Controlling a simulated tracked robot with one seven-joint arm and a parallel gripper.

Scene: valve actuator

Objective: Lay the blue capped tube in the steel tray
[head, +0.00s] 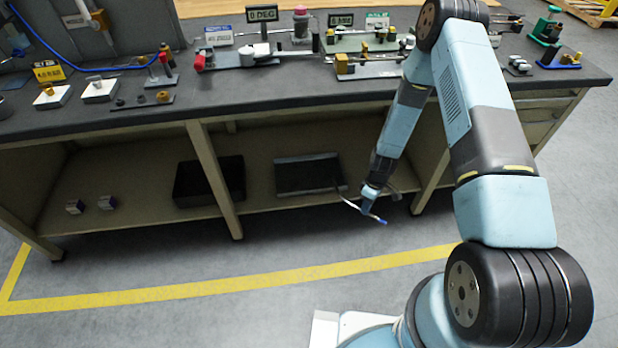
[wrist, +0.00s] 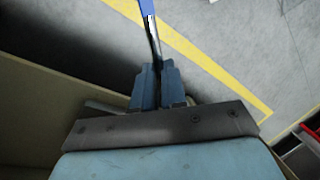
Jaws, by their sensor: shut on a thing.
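The blue capped tube (head: 376,217) is thin and pale with a blue end. My gripper (head: 369,206) is shut on it in front of the lower shelf and holds it tilted, blue end toward the lower right. In the wrist view the tube (wrist: 151,32) sticks out beyond the fingertips of my gripper (wrist: 157,70), blue end at the top edge. The steel tray (head: 307,158), grey-rimmed with a dark inside, sits on the lower shelf, left of my gripper and apart from the tube. The tray cannot be made out in the wrist view.
Two small boxes (head: 90,204) sit farther left. The bench top (head: 230,88) overhangs the shelf and carries many fittings. The floor in front, with a yellow line (head: 250,285), is clear.

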